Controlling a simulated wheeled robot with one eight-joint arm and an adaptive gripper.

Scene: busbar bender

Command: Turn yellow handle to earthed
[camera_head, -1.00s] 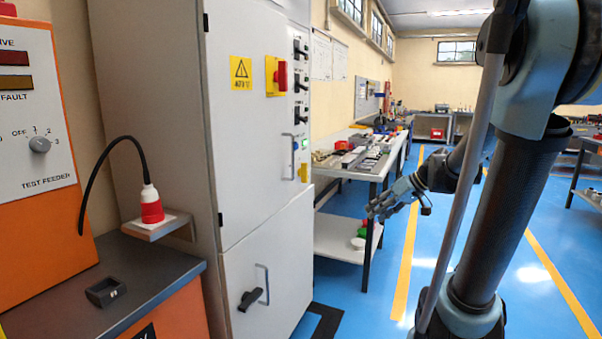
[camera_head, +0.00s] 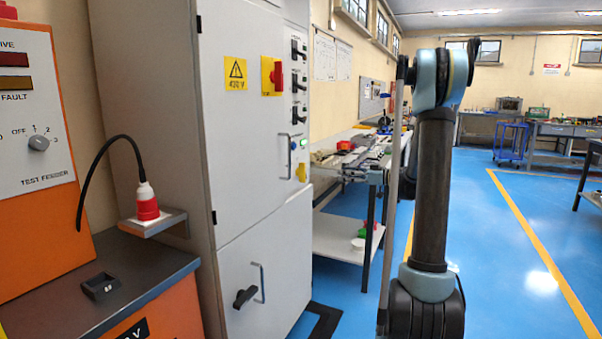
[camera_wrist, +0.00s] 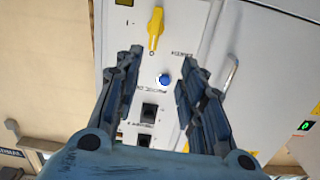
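The yellow handle (camera_wrist: 155,28) sits on the light cabinet panel in the wrist view, near the top. Its narrow end reaches down close to a small O mark, with other marks to either side; the right one is too small to read surely. My gripper (camera_wrist: 162,57) is open and empty. Its two fingers frame the panel, with the handle beyond the tips, between their lines and apparently untouched. In the head view a small yellow part (camera_head: 301,172) on the cabinet's side looks like the same handle. My gripper does not show in the head view.
A blue button (camera_wrist: 164,79) and black switches (camera_wrist: 150,110) lie below the handle in the wrist view. A cabinet door handle (camera_wrist: 230,75) stands out to the right.

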